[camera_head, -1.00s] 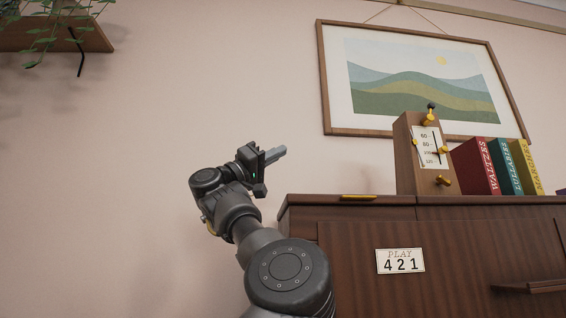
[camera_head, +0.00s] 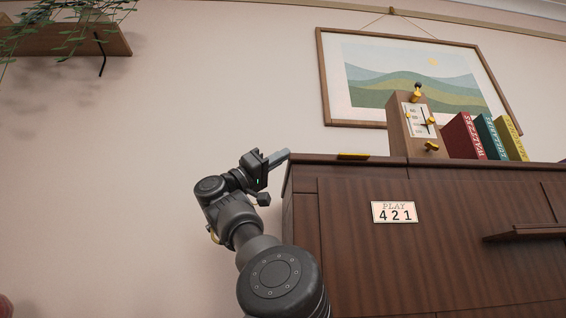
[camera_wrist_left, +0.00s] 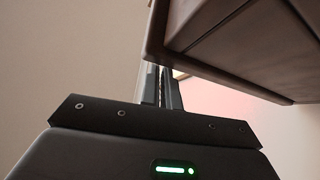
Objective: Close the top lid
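The brown wooden cabinet (camera_head: 440,255) stands at the right in the head view, with a "PLAY 421" plate on its front. Its top lid (camera_head: 330,160) looks flat along the top edge, with a small brass piece (camera_head: 353,156) on it; I cannot tell whether it is fully down. My left gripper (camera_head: 278,158) is at the lid's left front corner, its fingers together and empty. In the left wrist view the fingers (camera_wrist_left: 162,88) point up beside the cabinet's overhanging edge (camera_wrist_left: 215,35); contact is unclear. My right gripper is not in view.
A ledge (camera_head: 525,232) juts from the front. A framed picture (camera_head: 400,80) hangs behind. A plant shelf (camera_head: 75,40) is upper left.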

